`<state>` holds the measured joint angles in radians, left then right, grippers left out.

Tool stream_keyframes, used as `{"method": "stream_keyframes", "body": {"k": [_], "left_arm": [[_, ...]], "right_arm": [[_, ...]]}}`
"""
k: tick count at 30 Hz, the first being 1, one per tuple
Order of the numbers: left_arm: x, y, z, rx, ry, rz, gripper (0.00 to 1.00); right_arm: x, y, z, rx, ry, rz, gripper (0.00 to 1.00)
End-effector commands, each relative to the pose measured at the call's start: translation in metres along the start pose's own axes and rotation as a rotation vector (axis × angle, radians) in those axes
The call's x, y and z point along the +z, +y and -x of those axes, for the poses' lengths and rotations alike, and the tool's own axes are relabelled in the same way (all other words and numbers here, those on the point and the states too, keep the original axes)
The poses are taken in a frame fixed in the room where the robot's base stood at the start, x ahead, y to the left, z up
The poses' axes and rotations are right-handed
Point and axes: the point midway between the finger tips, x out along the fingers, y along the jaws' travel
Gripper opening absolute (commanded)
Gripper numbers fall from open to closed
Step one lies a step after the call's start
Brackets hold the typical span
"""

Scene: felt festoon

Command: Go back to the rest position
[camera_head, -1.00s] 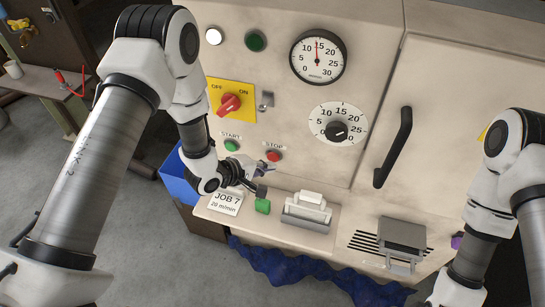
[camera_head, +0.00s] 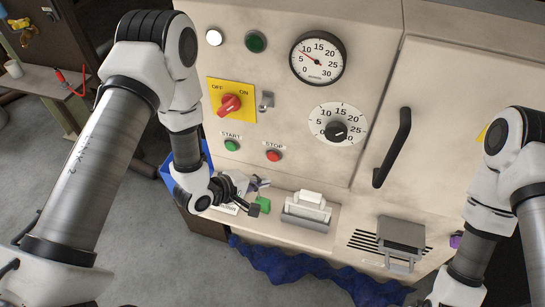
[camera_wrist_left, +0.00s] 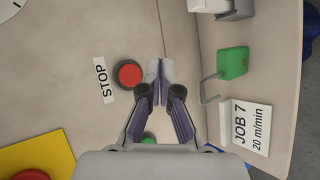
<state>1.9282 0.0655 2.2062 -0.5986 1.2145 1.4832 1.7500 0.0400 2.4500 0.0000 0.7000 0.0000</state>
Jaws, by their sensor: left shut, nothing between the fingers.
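My left gripper (camera_head: 260,195) is over the ledge at the foot of the machine panel, below the green START button (camera_head: 232,145) and the red STOP button (camera_head: 273,155). In the left wrist view the fingers of my left gripper (camera_wrist_left: 158,70) are together and empty, apart from the red STOP button (camera_wrist_left: 130,74) beside them. My right arm (camera_head: 490,200) shows at the right edge; its gripper cannot be made out.
A green padlock (camera_wrist_left: 232,63) and a JOB 7 card (camera_wrist_left: 247,127) are close to the left gripper. A black handle (camera_head: 394,147) projects from the door. A red OFF/ON switch (camera_head: 229,104) and a round gauge (camera_head: 318,58) are on the panel.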

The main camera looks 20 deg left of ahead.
Motion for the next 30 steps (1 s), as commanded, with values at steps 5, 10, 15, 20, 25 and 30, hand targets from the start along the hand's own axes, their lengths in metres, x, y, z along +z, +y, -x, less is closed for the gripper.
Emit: {"method": "stream_keyframes", "body": {"k": [5, 10, 15, 20, 25, 30], "left_arm": [[0.0, 0.0, 0.0, 0.0, 0.0, 0.0, 0.0], [0.0, 0.0, 0.0, 0.0, 0.0, 0.0, 0.0], [0.0, 0.0, 0.0, 0.0, 0.0, 0.0, 0.0], [0.001, -0.004, -0.001, -0.006, -0.002, 0.003, 0.0], [0.015, -0.061, 0.01, -0.137, 0.014, 0.065, 0.0], [0.026, -0.169, 0.069, -0.555, 0.043, -0.215, 0.0]], "right_arm": [[0.0, 0.0, 0.0, 0.0, 0.0, 0.0, 0.4], [0.0, 0.0, 0.0, 0.0, 0.0, 0.0, 0.4], [0.0, 0.0, 0.0, 0.0, 0.0, 0.0, 0.4], [0.0, 0.0, 0.0, 0.0, 0.0, 0.0, 0.4], [0.0, 0.0, 0.0, 0.0, 0.0, 0.0, 0.4], [0.0, 0.0, 0.0, 0.0, 0.0, 0.0, 0.4]]}}
